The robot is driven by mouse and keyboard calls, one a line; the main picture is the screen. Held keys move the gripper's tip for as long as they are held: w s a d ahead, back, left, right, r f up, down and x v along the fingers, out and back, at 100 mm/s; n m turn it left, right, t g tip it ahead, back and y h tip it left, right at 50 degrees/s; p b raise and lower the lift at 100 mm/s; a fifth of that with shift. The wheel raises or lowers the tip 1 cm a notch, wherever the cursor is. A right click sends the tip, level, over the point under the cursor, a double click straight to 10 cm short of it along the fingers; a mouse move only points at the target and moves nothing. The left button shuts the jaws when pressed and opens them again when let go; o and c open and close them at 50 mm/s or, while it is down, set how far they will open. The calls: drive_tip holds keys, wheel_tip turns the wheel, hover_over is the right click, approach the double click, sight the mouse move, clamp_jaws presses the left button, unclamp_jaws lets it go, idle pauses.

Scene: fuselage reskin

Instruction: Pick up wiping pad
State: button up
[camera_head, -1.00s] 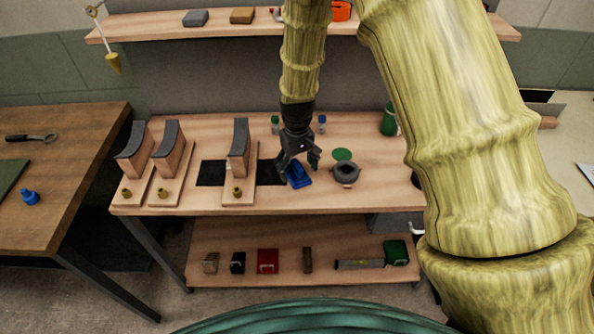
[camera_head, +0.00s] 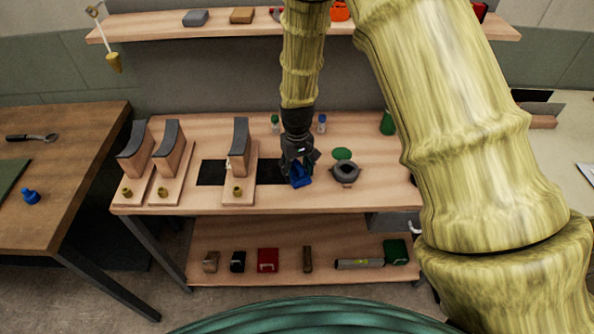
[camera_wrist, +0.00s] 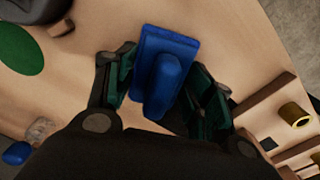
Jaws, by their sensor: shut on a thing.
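The wiping pad (camera_head: 301,178) is blue, with a flat rectangular base and a raised rounded grip. It is at the front middle of the workbench. In the wrist view the pad (camera_wrist: 180,47) lies between the two dark green-lined fingers. My gripper (camera_head: 300,166) points down over the bench and is shut on the pad; in the wrist view my gripper (camera_wrist: 165,82) has a finger on each side of the raised grip. I cannot tell whether the pad is clear of the bench top.
A dark ring-shaped object (camera_head: 345,172) and a green disc (camera_head: 342,154) are just right of the pad. A wooden stand with a curved dark top (camera_head: 239,140) is to the left. Small bottles (camera_head: 321,124) stand behind. Bare bench shows at front right.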

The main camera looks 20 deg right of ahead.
sight(295, 166)
drive_tip(key=shift+r, duration=0.1)
drive_tip(key=shift+r, duration=0.45)
drive_tip(key=shift+s+a+r+b, duration=0.2)
drive_tip(key=shift+r+b, duration=0.2)
drive_tip(key=shift+r, duration=0.2)
drive_tip(key=shift+s+a+r+b, duration=0.15)
drive_tip(key=shift+r+b, duration=0.2)
drive_tip(key=shift+r, duration=0.25)
drive_tip(key=s+a+r+b, duration=0.1)
drive_tip(key=s+a+b, duration=0.1)
drive_tip(key=s+a, duration=0.7)
drive_tip(key=shift+s+a+r, duration=0.3)
drive_tip(key=shift+s+a, duration=0.05)
drive_tip(key=shift+a, duration=0.9)
